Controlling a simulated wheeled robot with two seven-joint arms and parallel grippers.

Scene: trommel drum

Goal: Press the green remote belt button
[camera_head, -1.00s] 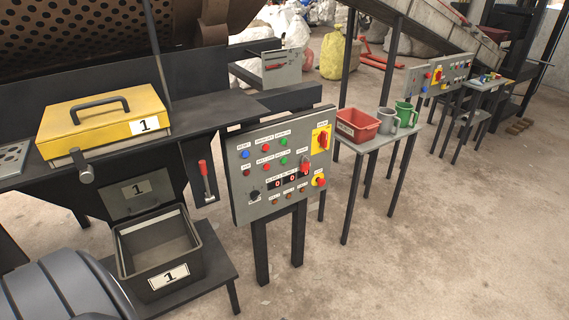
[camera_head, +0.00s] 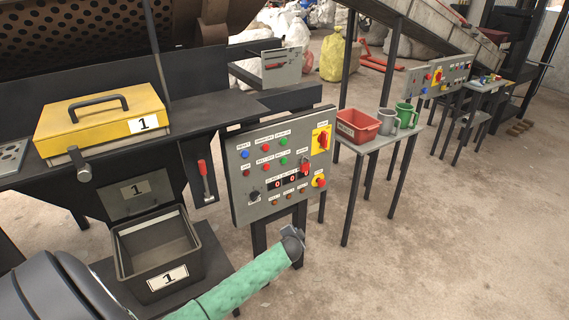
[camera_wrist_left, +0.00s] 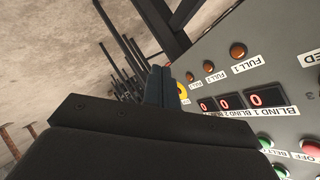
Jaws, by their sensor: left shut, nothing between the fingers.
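A grey control panel (camera_head: 240,180) stands in the middle of the head view. It has two green buttons, an upper one (camera_head: 283,141) and a lower one (camera_head: 284,160), beside red ones; their labels are too small to read surely. My left gripper (camera_head: 293,240) is at the end of a green-sleeved forearm, in front of and below the panel, apart from the buttons. In the left wrist view its fingers (camera_wrist_left: 168,86) are together and empty, and the panel (camera_wrist_left: 225,75) lies to the right, with a green button (camera_wrist_left: 265,142) near the lower edge. My right gripper is out of view.
A black bin (camera_head: 120,248) labelled 1 stands left of the panel, below a yellow lidded box (camera_head: 75,125). A small table (camera_head: 375,143) with a red bin (camera_head: 358,126) and two mugs stands at right. The floor right of the panel is open.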

